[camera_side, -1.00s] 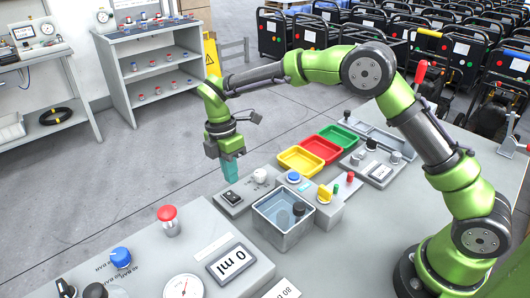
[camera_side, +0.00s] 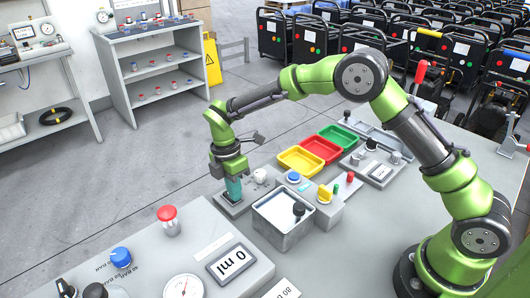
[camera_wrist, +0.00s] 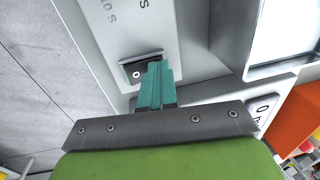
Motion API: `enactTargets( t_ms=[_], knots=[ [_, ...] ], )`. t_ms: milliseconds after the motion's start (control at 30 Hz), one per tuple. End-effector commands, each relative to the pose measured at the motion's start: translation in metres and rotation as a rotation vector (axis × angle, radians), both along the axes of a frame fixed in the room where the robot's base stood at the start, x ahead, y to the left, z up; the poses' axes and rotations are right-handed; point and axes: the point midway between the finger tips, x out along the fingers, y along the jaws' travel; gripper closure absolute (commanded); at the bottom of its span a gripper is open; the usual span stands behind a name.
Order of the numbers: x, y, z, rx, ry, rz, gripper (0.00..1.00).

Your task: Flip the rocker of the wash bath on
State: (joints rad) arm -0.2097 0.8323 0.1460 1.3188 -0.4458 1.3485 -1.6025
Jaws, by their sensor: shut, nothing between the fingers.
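The black rocker switch (camera_wrist: 138,70) sits on a light grey panel, and a round white mark shows on its visible half. My gripper (camera_wrist: 157,72) is shut and empty, with its teal fingertips at the right part of the rocker, which they hide. I cannot tell whether they touch it. In the side view my gripper (camera_side: 235,198) is low over the switch panel (camera_side: 222,204) and covers the rocker. The wash bath (camera_side: 283,222) is the grey metal box to the right of the gripper, with a pale surface inside and a dark knob at its rim.
A white knob (camera_side: 260,177) and a blue button (camera_side: 293,177) stand just behind the bath. A yellow knob (camera_side: 325,193) is to its right. Yellow (camera_side: 300,160), red and green trays lie farther back. A red mushroom button (camera_side: 168,217) stands at the left.

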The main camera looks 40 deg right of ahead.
Motion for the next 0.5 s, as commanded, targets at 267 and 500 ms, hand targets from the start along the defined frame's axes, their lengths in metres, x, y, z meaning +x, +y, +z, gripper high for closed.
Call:
enactTargets(
  t_ms=[267,500],
  knots=[
    [0.003,0.000,-0.002,-0.001,0.005,0.002,1.00],
    [0.015,0.000,0.002,-0.002,-0.001,0.003,1.00]
  ],
)
